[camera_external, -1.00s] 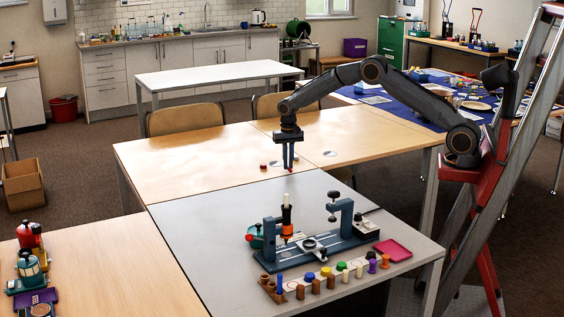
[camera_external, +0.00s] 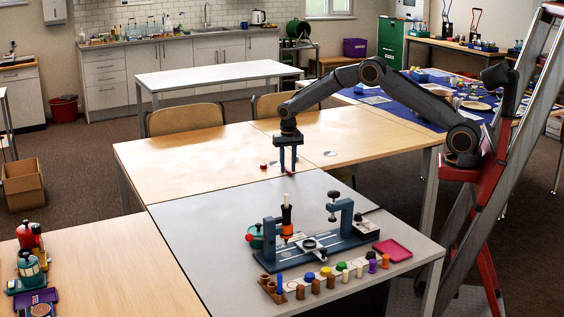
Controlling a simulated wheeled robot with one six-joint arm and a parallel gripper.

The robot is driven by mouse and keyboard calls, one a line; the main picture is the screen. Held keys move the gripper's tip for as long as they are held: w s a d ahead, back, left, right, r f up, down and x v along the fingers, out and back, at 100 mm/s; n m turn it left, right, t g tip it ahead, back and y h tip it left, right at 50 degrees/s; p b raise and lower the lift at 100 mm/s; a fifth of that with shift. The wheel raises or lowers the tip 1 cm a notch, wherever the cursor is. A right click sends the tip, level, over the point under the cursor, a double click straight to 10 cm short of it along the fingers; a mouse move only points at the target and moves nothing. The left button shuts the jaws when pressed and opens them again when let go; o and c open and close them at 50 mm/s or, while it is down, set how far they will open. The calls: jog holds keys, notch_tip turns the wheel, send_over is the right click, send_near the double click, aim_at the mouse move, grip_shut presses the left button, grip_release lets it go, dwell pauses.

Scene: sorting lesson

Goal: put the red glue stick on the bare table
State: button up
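My gripper (camera_external: 288,172) points straight down over the front edge of the far wooden table (camera_external: 190,165), by the seam with the grey table. Its two blue fingers stand apart. A small red piece, seemingly the red glue stick (camera_external: 289,173), shows low between the fingertips, at about table height. It is mostly hidden by the fingers, and I cannot tell whether it touches them. Another small dark red piece (camera_external: 263,167) lies on the wooden table just left of my gripper.
A blue clamp fixture (camera_external: 320,246) stands on the grey table (camera_external: 195,232). The wooden table's left part is clear.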

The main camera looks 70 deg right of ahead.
jog(key=r, duration=0.2)
jog(key=r+b, duration=0.1)
jog(key=r, duration=0.4)
jog(key=shift+s+a+r, duration=0.15)
jog(key=shift+s+r, duration=0.1)
jog(key=shift+r, duration=0.1)
jog(key=s+a+n, duration=0.3)
jog(key=s+a, duration=0.1)
jog(key=s, duration=0.9)
jog(key=s+a+r+n, duration=0.1)
jog(key=s+a+n, duration=0.2)
jog(key=s, duration=1.1)
jog(key=s+a+r+n, duration=0.1)
jog(key=s+a+n, duration=0.3)
jog(key=s, duration=1)
jog(key=shift+s+a, duration=0.2)
jog(key=shift+a, duration=0.35)
